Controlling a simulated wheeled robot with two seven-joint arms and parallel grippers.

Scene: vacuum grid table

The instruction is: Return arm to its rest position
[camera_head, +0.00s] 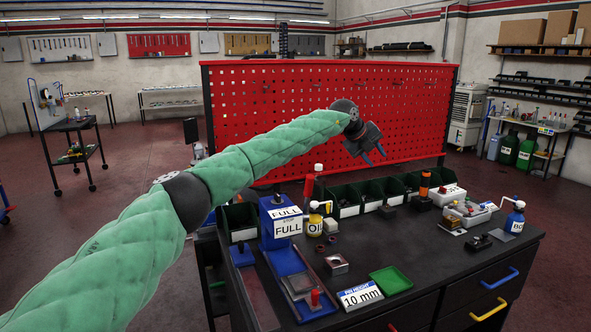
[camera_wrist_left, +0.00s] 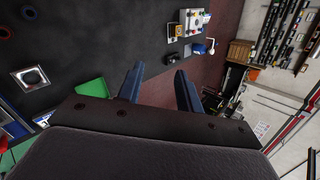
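My left arm (camera_head: 253,155), in a green padded sleeve, reaches from the lower left across the view. My left gripper (camera_head: 374,158) is raised above the back of the dark table (camera_head: 418,257), in front of the red perforated panel (camera_head: 260,105). In the left wrist view the two blue-grey fingers (camera_wrist_left: 160,75) stand apart with nothing between them, so it is open and empty. The gripper touches nothing that I can see. My right arm and gripper are not in view.
Green bins (camera_head: 343,197) line the back edge. Air around the gripper is free.

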